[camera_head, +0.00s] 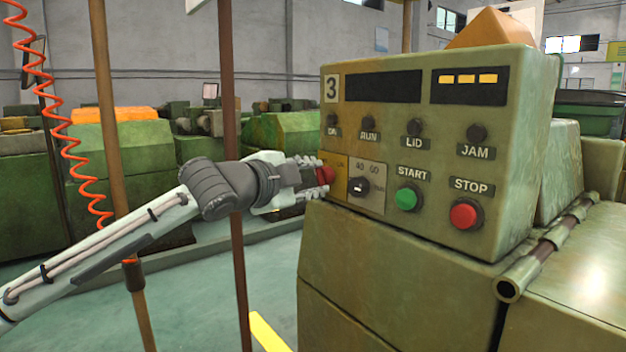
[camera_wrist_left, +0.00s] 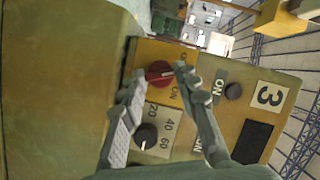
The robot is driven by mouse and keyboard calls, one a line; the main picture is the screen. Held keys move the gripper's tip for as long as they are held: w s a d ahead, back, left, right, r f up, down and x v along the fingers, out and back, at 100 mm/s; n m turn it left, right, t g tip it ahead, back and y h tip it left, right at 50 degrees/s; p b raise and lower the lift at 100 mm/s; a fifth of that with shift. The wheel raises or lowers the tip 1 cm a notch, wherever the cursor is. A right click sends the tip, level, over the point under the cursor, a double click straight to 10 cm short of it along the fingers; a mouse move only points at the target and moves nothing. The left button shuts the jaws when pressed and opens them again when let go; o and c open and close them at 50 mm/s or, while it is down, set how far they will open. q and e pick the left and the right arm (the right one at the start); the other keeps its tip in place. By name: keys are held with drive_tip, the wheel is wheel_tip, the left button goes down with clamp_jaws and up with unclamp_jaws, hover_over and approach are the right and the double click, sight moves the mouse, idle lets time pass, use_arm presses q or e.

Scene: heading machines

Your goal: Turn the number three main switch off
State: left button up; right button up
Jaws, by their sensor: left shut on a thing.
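The number three control box (camera_head: 440,130) is green and carries a "3" plate (camera_head: 332,88). Its main switch is a red knob (camera_head: 326,175) on a yellow plate (camera_head: 340,161) at the panel's left edge. My left gripper (camera_head: 318,178) reaches in from the left, its fingers closed on the red knob. In the left wrist view the red knob (camera_wrist_left: 160,74) lies between the fingertips (camera_wrist_left: 158,76). "ON" lettering shows beside it; the fingers partly cover the plate and I cannot tell the knob's exact setting. My right gripper is not in view.
A black dial (camera_head: 359,187), green START button (camera_head: 407,197) and red STOP button (camera_head: 466,213) sit right of the switch. The display shows amber bars (camera_head: 468,79). A brown post (camera_head: 231,150) stands behind my left arm. A red coiled hose (camera_head: 62,130) hangs left.

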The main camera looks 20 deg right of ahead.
use_arm(q)
drive_tip(key=shift+w+n+g, duration=0.1)
drive_tip(key=shift+n+g, duration=0.9)
drive_tip(key=shift+n, duration=0.4)
drive_tip(key=o, duration=1.2)
drive_tip(key=shift+c, duration=0.2)
drive_tip(key=shift+r, duration=0.1)
drive_tip(key=shift+a, duration=0.1)
drive_tip(key=v, duration=1.2)
